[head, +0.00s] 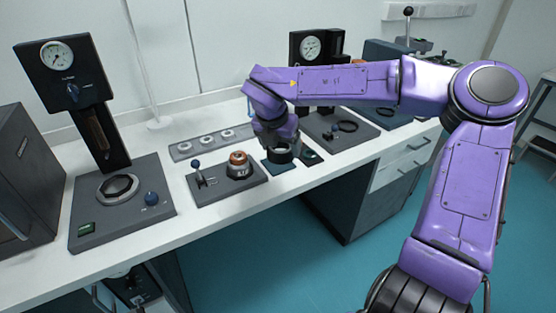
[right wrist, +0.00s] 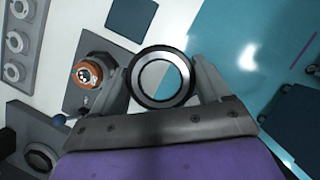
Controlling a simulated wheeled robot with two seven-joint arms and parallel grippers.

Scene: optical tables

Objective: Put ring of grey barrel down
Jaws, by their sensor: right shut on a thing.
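A dark ring with a pale grey inner rim (right wrist: 136,82) is held between the two fingers of my right gripper (right wrist: 162,76) in the right wrist view. In the head view, my right gripper (head: 279,146) points down with the ring (head: 279,157) at its fingertips. The ring appears over a dark teal mat (head: 271,168) near the table's front edge; whether it touches the mat cannot be told. Through the ring's opening, white tabletop and teal floor show in the wrist view. No grey barrel can be made out with certainty. My left gripper is not in view.
Left of the ring, a copper-coloured barrel (head: 238,166) and a lever (head: 198,174) stand on a grey plate (head: 228,188). A strip with several pale rings (head: 208,138) lies behind. A gauge stand (head: 112,185) is farther left. Another plate with a dark ring (head: 348,126) lies right.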

